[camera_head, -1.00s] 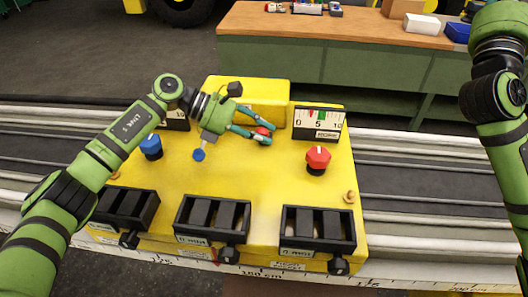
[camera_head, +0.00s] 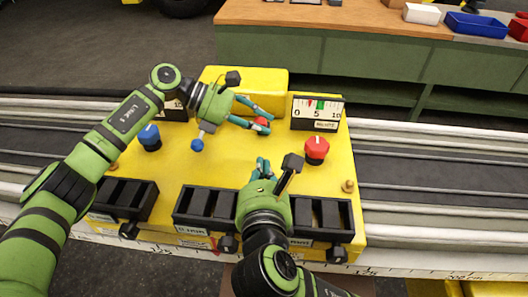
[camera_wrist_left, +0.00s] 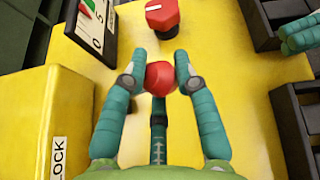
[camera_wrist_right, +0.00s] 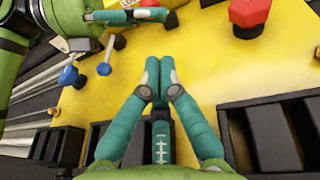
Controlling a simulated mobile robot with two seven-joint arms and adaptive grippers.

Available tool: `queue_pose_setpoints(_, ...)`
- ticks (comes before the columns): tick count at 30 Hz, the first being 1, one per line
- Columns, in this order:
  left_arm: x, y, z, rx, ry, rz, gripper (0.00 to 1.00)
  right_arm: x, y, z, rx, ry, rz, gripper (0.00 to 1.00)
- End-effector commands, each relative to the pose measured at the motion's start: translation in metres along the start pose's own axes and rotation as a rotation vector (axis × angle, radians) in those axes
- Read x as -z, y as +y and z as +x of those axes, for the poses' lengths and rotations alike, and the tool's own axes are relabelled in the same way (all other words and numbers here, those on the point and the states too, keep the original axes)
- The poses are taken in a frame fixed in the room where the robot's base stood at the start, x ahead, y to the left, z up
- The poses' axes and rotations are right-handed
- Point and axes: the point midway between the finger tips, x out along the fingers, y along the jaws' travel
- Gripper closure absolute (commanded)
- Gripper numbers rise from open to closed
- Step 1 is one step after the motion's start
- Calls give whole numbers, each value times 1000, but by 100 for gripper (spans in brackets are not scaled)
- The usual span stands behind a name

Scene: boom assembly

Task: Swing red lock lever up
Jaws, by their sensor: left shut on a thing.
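The red lock lever's round knob (camera_head: 262,125) sits on the yellow panel, beside the raised yellow box. In the left wrist view the red knob (camera_wrist_left: 160,80) is between the fingers of my left gripper (camera_wrist_left: 160,66), near a LOCK label (camera_wrist_left: 58,157). My left gripper (camera_head: 262,126) is shut on the knob in the head view. The lever's stem is mostly hidden. My right gripper (camera_head: 263,168) is over the panel's middle, below the left one. Its fingertips (camera_wrist_right: 160,66) are together in the right wrist view, with nothing between them.
A red octagonal knob (camera_head: 316,148) and a gauge (camera_head: 317,112) stand right of the lever. A blue octagonal knob (camera_head: 150,136) and a small blue ball (camera_head: 197,146) are left. Black slotted boxes (camera_head: 125,197) line the front edge. Bare yellow panel lies between.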

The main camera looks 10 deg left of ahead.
Motion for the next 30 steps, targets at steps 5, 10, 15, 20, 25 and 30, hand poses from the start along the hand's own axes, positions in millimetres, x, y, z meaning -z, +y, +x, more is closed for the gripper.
queue_pose_setpoints(5,0,0,1,1,1,-1,100,0,-2,32,6,-1,-2,100)
queue_pose_setpoints(10,0,0,1,1,1,0,100,-1,-2,63,5,-2,0,100)
queue_pose_setpoints(15,0,0,1,1,1,0,100,-1,-2,84,4,-2,1,100)
queue_pose_setpoints(20,0,0,1,1,1,0,100,-1,-2,91,3,-2,2,100)
queue_pose_setpoints(25,0,0,1,0,0,0,100,-1,-2,92,2,-2,2,100)
queue_pose_setpoints(30,0,0,1,0,0,0,100,-2,-2,92,3,-3,2,100)
